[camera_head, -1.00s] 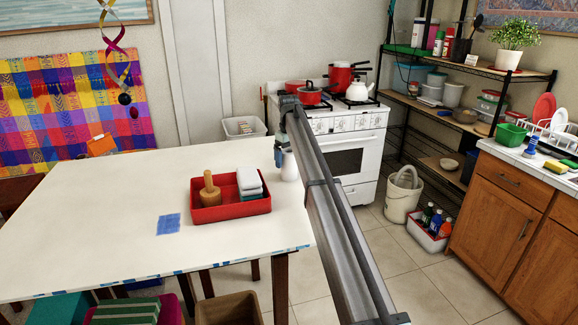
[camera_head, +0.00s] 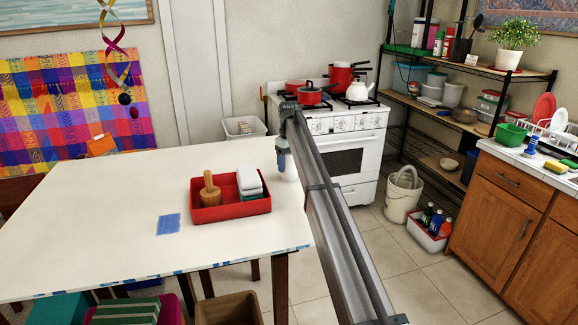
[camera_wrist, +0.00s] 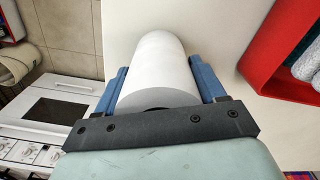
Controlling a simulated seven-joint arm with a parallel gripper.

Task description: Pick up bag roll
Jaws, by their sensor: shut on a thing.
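The bag roll (camera_wrist: 158,75) is a white cylinder that fills the middle of the wrist view. In the head view it shows as a small white shape (camera_head: 290,173) near the table's right edge. My gripper (camera_wrist: 160,85) has its blue fingers on both sides of the roll and is shut on it. In the head view my gripper (camera_head: 282,160) points down at the table's right edge, right of the red tray. The roll's lower end is hidden, so I cannot tell whether it touches the table.
A red tray (camera_head: 232,209) with a wooden pestle-like tool (camera_head: 209,188) and folded cloths (camera_head: 249,180) stands just left of my gripper. A blue cloth square (camera_head: 168,224) lies on the white table (camera_head: 100,220). The table's left part is clear. The stove (camera_head: 345,150) stands behind.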

